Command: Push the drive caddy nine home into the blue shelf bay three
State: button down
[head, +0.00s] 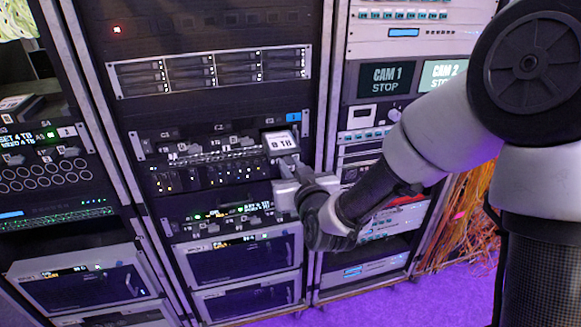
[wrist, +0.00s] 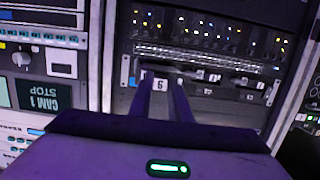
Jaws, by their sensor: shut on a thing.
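The drive caddy (head: 281,141) shows in the head view as a small block with a white "8 TB" label on top. It is at the right end of the shelf (head: 204,155) in the middle rack, just below a blue tag (head: 293,117). My gripper (head: 290,162) is shut on its near end. In the wrist view, which is upside down, a white "9" label (wrist: 161,84) shows between my two fingertips (wrist: 161,90), close to the shelf front. The bay mouth behind the caddy is hidden, so I cannot tell how deep it sits. Bay numbers are too small to read.
A drive unit (head: 210,72) is above the shelf, and a switch with plugged ports (head: 205,178) is just below. Rack posts (head: 325,100) stand close on the right. The right rack carries CAM 1 (head: 387,78) and CAM 2 screens. Orange cables (head: 468,225) hang farther right.

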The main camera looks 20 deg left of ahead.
aim_at(287, 158)
jog(key=shift+b, duration=0.45)
jog(key=shift+w, duration=0.1)
jog(key=shift+w+a+r+b, duration=0.1)
jog(key=shift+w+a+b, duration=0.15)
jog(key=shift+w+a, duration=0.25)
jog(key=shift+w+a+b, duration=0.2)
jog(key=shift+w+a, duration=0.1)
jog(key=shift+w, duration=0.4)
jog(key=shift+b, duration=0.45)
jog(key=shift+w, duration=0.1)
dwell(0.4)
jog(key=shift+r+b+x, duration=0.2)
jog(key=shift+b+x, duration=0.2)
jog(key=shift+x, duration=0.75)
jog(key=shift+w+a, duration=0.15)
jog(key=shift+w, duration=0.05)
jog(key=shift+b, duration=0.5)
